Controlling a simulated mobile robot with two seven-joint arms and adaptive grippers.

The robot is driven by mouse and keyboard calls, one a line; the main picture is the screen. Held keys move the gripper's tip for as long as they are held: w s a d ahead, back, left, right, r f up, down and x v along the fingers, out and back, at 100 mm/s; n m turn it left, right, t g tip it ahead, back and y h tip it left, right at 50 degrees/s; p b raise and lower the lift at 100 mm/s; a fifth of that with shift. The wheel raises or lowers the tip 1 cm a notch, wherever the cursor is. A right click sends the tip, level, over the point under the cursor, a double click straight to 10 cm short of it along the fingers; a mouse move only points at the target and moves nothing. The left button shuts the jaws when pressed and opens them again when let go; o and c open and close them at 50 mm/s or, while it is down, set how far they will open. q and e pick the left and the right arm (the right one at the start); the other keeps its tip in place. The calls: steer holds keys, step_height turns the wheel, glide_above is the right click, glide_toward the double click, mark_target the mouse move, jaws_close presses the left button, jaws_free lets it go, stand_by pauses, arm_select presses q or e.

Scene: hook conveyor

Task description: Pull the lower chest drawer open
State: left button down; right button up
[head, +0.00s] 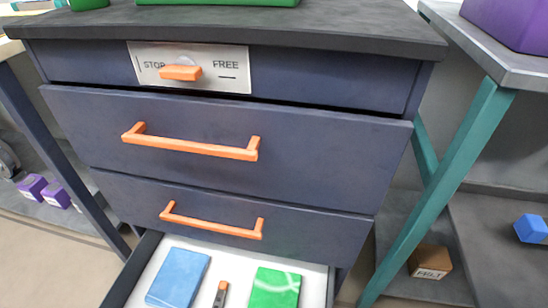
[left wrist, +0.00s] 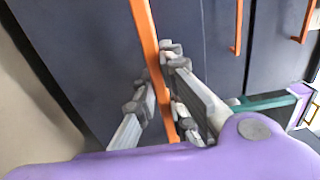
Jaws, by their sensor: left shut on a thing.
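The dark blue chest (head: 250,81) has a wide upper drawer (head: 300,165) and a narrower drawer (head: 310,222) below it, both shut with orange bar handles. Under them the lowest drawer (head: 146,265) stands pulled out, its pale floor and left wall showing. Its front is below the head picture. In the left wrist view my left gripper (left wrist: 164,98) has its grey fingers on both sides of an orange handle (left wrist: 145,32) and is shut on it. This seems to be the lowest drawer's handle. Neither gripper shows in the head view.
The open drawer holds a blue box (head: 178,278), a green box (head: 275,288) and a small dark and orange item (head: 221,293). An orange slider (head: 180,73) sits on the STOP/FREE plate. A teal-legged table (head: 440,175) stands close on the right.

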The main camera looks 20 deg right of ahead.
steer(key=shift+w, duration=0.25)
arm_select(q)
steer(key=c, duration=1.8)
jaws_free()
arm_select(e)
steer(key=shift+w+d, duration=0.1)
arm_select(q)
steer(key=shift+s+a, duration=0.1)
steer(key=shift+s, duration=0.05)
steer(key=v, duration=1.1)
steer(key=shift+s+a, duration=0.15)
steer(key=shift+s, duration=0.15)
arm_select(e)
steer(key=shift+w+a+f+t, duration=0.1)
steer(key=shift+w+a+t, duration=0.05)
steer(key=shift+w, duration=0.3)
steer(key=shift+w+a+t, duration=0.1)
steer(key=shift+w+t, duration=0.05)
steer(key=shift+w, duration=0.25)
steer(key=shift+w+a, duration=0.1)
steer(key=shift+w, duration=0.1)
